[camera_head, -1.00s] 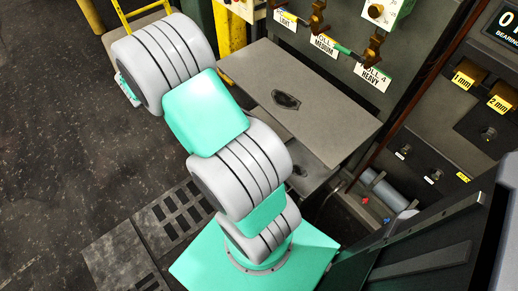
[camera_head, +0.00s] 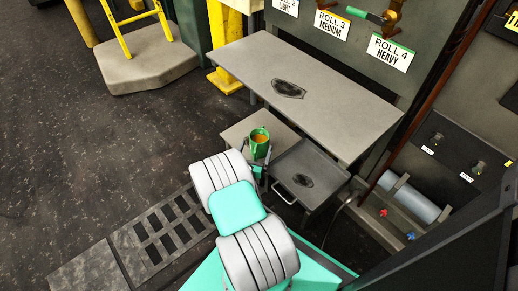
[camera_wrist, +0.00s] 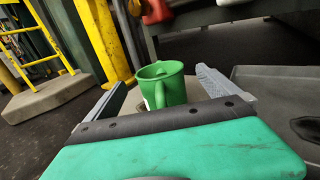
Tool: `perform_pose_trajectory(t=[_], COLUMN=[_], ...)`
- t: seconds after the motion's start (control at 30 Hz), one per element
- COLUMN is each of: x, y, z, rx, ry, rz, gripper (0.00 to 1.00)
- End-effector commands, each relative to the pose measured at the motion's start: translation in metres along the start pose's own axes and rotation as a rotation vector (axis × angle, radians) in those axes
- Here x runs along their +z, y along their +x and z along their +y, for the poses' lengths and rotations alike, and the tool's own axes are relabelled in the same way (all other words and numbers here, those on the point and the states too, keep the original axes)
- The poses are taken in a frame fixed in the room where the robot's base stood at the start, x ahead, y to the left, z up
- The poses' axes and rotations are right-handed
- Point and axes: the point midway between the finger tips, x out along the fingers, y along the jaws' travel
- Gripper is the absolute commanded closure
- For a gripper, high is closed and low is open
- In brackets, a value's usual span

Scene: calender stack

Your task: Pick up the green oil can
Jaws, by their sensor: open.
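The green oil can (camera_head: 260,143) stands upright on a small low shelf (camera_head: 236,129) beneath the grey bench, with an orange-brown top showing. In the wrist view the green can (camera_wrist: 163,86) sits ahead of my palm, between the two grey fingers, with its spout or handle toward me. My gripper (camera_wrist: 168,92) is open around or just short of the can; I cannot tell whether the fingers touch it. In the head view my gripper (camera_head: 257,165) is at the can's near side, partly hidden by my arm.
A grey bench top (camera_head: 325,85) overhangs behind the can. A grey tray with a handle (camera_head: 318,160) lies right of it. A yellow post (camera_head: 230,35) stands behind. A yellow ladder on a concrete base (camera_head: 150,70) is at the back left. Open floor lies left.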

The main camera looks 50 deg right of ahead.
Motion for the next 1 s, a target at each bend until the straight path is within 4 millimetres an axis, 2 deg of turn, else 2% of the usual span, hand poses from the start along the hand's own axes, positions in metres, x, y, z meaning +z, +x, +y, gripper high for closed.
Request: perform_pose_trajectory(t=[0.2, 0.4, 0.73, 1.0], x=[-0.007, -0.005, -0.001, -0.001], y=[0.025, 0.046, 0.051, 0.051], z=[0.002, 0.002, 0.002, 0.003], rx=[-0.002, -0.002, -0.001, -0.001], ry=[0.003, 0.003, 0.004, 0.004], rz=[-0.001, 0.0, 0.0, 0.0], gripper=[0.0, 0.0, 0.0, 0.22])
